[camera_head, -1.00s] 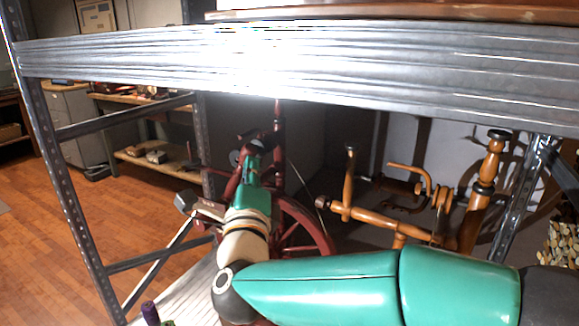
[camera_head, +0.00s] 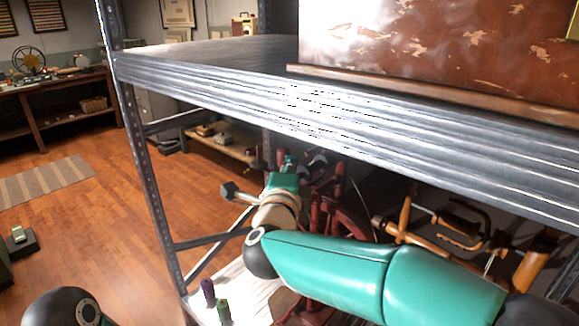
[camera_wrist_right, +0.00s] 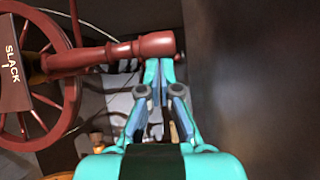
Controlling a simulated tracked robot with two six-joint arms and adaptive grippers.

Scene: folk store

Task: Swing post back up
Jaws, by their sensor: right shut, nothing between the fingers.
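A dark red spinning wheel (camera_head: 335,220) stands on the lower shelf, partly hidden behind my right arm. In the right wrist view, its spoked wheel (camera_wrist_right: 68,92) is at the left, beside a plate reading "SLACK" (camera_wrist_right: 12,68). A turned red post (camera_wrist_right: 110,52) lies across the top left of that view, its rounded end just beyond my fingertips. My right gripper (camera_wrist_right: 158,68) is shut and empty, its tips at or close to the post's end; contact cannot be told. In the head view, the right gripper (camera_head: 288,164) is small beside red parts. My left gripper is out of view.
A grey metal shelf beam (camera_head: 330,112) crosses above my right arm. An orange-brown wooden spinning wheel (camera_head: 430,235) stands right of the red one. A purple spool (camera_head: 208,290) and a green spool (camera_head: 223,311) stand on the lower shelf. Wooden floor is open at left.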

